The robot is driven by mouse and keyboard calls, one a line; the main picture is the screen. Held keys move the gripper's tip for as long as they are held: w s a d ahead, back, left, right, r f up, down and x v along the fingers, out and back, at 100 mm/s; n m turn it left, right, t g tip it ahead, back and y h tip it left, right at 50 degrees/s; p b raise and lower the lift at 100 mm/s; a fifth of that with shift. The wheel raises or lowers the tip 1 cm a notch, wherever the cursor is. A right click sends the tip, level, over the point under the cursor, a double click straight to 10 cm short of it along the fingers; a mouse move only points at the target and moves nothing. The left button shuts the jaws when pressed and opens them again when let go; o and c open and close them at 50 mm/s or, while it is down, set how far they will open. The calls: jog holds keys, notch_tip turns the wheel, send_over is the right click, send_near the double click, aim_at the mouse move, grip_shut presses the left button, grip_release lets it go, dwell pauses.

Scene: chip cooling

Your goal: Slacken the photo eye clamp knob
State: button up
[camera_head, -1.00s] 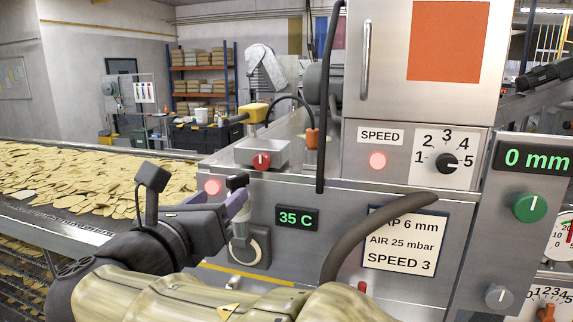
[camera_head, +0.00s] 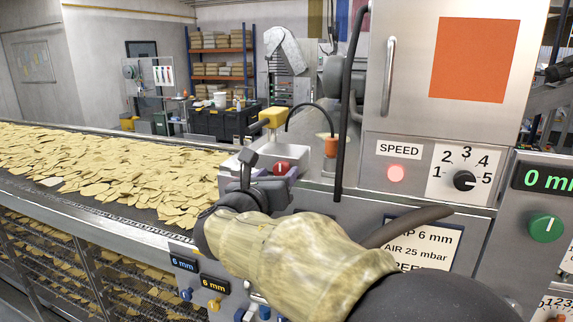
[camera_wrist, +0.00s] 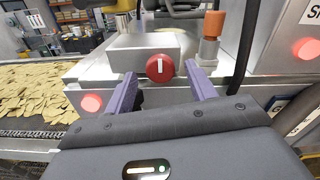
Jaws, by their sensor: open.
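The red clamp knob (camera_head: 281,167) is on the front of a pale metal block (camera_wrist: 128,52), below the yellow photo eye (camera_head: 272,117). In the wrist view, the knob (camera_wrist: 160,68) is straight ahead, and its white pointer line stands upright. My gripper (camera_wrist: 163,84) is open, with one purple finger on each side of the knob's line and the knob just beyond the tips. I cannot tell whether they touch it. In the head view, my gripper (camera_head: 272,184) covers the area below the knob.
An orange-tipped fitting (camera_wrist: 213,24) with a black cable stands right of the block. A lit red button (camera_wrist: 91,103) is at lower left. The chip conveyor (camera_head: 110,223) runs along the left. The speed dial (camera_head: 464,180) is on the cabinet at right.

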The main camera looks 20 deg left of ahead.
jog(key=shift+w, duration=0.8)
jog(key=shift+w+d, duration=0.1)
jog(key=shift+d, duration=0.05)
jog(key=c, duration=1)
